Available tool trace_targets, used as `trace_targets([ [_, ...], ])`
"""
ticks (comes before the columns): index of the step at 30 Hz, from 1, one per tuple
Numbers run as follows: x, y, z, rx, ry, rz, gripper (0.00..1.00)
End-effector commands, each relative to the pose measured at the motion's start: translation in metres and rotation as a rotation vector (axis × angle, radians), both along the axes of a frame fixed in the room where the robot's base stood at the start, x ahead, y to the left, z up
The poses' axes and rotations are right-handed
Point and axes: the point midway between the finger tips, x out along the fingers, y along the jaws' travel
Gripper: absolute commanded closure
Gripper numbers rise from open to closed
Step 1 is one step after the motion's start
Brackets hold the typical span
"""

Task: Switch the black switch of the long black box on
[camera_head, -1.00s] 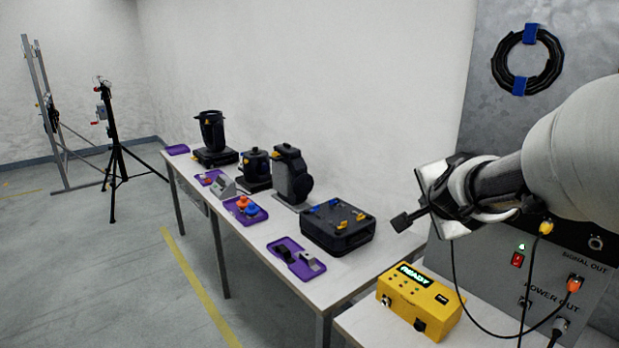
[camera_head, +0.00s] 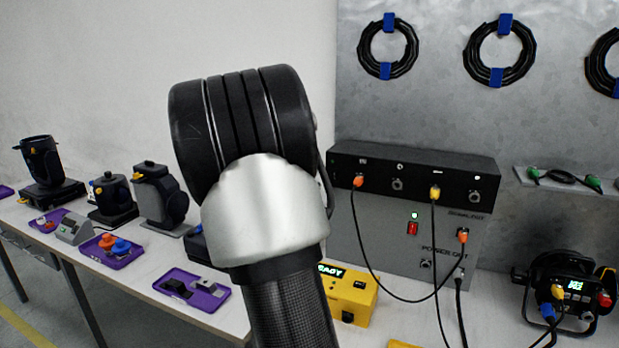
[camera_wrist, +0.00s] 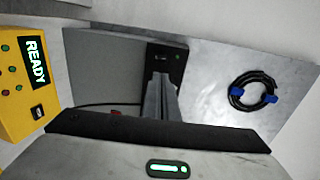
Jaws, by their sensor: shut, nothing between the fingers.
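The long black box (camera_head: 410,178) lies along the top of a grey metal cabinet (camera_head: 390,245) in the head view. Orange and yellow plugs sit in its front; a black switch on it is too small to make out. In the wrist view a black surface (camera_wrist: 167,66) with a small green light shows behind my fingers; I cannot tell if it is this box. My gripper (camera_wrist: 161,82) is shut and empty in the wrist view, pointing toward that surface. In the head view my arm fills the middle and hides the gripper tips, so their distance to the box cannot be told.
A yellow box (camera_head: 350,296) reading READY stands left of the cabinet, partly behind my arm. Cables hang from the cabinet front, which has a red switch (camera_head: 412,228). A black device (camera_head: 562,292) stands at right. The table (camera_head: 140,290) at left holds lamps and purple trays.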

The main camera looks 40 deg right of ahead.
Motion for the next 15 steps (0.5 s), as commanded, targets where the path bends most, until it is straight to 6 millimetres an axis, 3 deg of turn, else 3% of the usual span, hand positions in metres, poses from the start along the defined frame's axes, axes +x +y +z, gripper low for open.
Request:
trace_targets([
  [15, 0.0009, -0.0086, -0.0022, -0.004, -0.004, -0.013, 1.0],
])
